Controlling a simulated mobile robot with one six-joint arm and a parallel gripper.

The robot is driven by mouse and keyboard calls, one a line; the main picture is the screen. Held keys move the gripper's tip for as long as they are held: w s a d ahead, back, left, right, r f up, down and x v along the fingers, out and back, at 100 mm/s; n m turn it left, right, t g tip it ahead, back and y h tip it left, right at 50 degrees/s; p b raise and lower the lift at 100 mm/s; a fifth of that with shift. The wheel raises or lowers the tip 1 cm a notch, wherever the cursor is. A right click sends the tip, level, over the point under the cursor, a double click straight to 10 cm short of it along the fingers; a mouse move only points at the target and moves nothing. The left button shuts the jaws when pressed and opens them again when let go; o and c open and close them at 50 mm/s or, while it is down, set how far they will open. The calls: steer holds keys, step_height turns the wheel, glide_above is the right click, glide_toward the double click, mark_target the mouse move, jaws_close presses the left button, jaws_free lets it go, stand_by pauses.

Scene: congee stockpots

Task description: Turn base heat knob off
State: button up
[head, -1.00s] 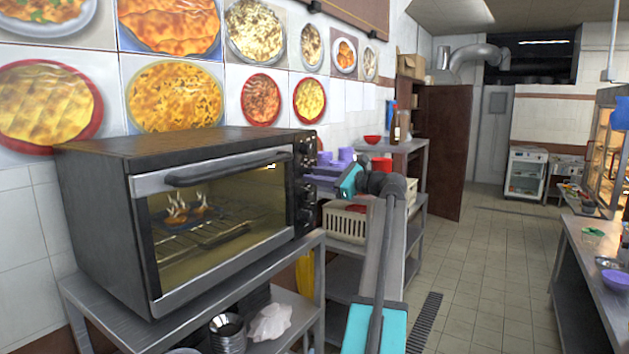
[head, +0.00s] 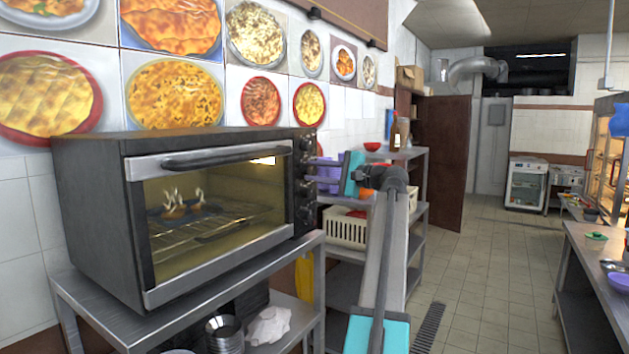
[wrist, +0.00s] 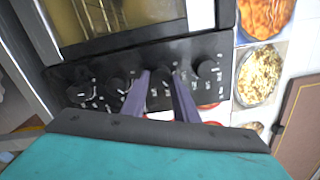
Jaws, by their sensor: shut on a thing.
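The black oven (head: 100,215) stands on a metal table, with a column of dark knobs on its right-hand panel (head: 307,225). My gripper (head: 314,172) reaches the panel from the right at about the second knob from the top. In the wrist view, my gripper's (wrist: 162,78) two purple fingers are shut on a dark knob (wrist: 162,90), largely hidden between them. Other knobs show on either side: one at left (wrist: 117,86) and one at right (wrist: 207,70). The labels are too small to read, so I cannot tell which is the base heat knob.
The oven interior is lit, with steaming food on a dark dish (head: 183,211). A metal shelf with a cream basket (head: 345,230) stands behind my arm. A metal counter (head: 590,255) is at the right. The tiled floor between is clear.

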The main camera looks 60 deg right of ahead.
steer(key=n+b, duration=0.4)
steer(key=n, duration=0.1)
steer(key=shift+w+r, duration=0.1)
steer(key=shift+r+n+b, duration=0.1)
steer(key=shift+n+b, duration=1.75)
steer(key=shift+n, duration=0.55)
steer(key=shift+a, duration=0.1)
steer(key=o, duration=1.1)
